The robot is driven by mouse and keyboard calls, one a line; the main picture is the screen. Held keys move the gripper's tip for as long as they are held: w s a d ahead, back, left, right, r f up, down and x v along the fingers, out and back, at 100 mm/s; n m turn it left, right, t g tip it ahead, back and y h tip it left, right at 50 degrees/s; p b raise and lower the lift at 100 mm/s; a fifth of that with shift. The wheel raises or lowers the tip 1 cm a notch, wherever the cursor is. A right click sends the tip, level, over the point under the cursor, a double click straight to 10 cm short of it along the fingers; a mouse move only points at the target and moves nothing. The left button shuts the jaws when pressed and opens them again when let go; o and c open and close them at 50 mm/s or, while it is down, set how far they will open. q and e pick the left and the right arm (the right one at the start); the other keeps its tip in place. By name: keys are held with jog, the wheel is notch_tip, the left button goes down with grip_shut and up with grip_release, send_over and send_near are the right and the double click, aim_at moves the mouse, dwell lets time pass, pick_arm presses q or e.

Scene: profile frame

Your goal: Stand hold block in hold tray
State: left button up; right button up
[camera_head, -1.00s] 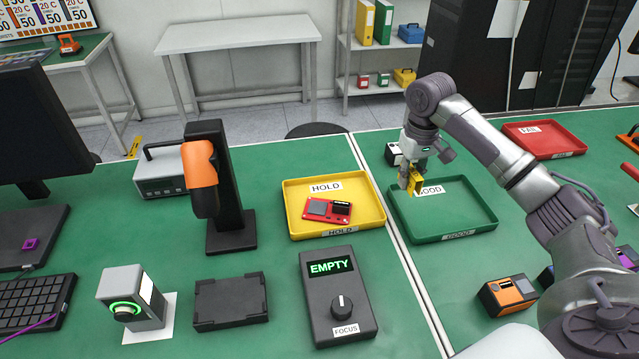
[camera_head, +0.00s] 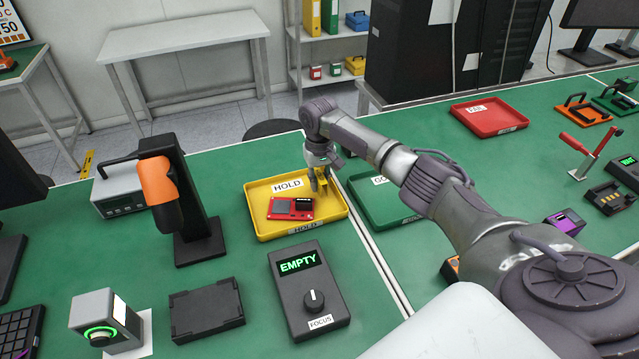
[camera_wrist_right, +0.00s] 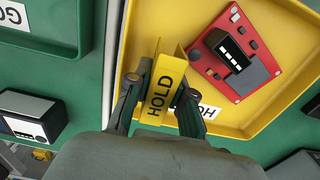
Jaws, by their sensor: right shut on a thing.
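The hold block is a yellow block marked HOLD (camera_wrist_right: 162,90), gripped between the dark fingers in the right wrist view. In the head view it is a small yellow piece (camera_head: 323,183) at the fingertips. My right gripper (camera_head: 320,180) is shut on it, over the right part of the yellow hold tray (camera_head: 262,228). Whether the block touches the tray floor I cannot tell. The hold tray (camera_wrist_right: 130,38) also shows in the right wrist view, with a red board (camera_wrist_right: 235,50) lying in it beside the block. My left gripper is not in view.
The green GOOD tray (camera_head: 362,200) is just right of the hold tray, partly behind my right arm. A red tray (camera_head: 488,114) stands farther right. A black EMPTY display box (camera_head: 309,290) and an orange-headed stand (camera_head: 165,190) are nearby.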

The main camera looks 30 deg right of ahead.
aim_at(319, 175)
jog(key=shift+f, duration=0.85)
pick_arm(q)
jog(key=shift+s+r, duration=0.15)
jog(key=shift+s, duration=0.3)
pick_arm(e)
jog(key=shift+f, duration=0.15)
jog(key=o, duration=0.5)
jog(key=shift+o, duration=0.2)
notch_tip(319, 175, up, 11)
jog(key=shift+w+r+b, duration=0.1)
jog(key=shift+b, duration=0.95)
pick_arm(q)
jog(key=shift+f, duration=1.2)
pick_arm(e)
jog(key=shift+r, duration=0.6)
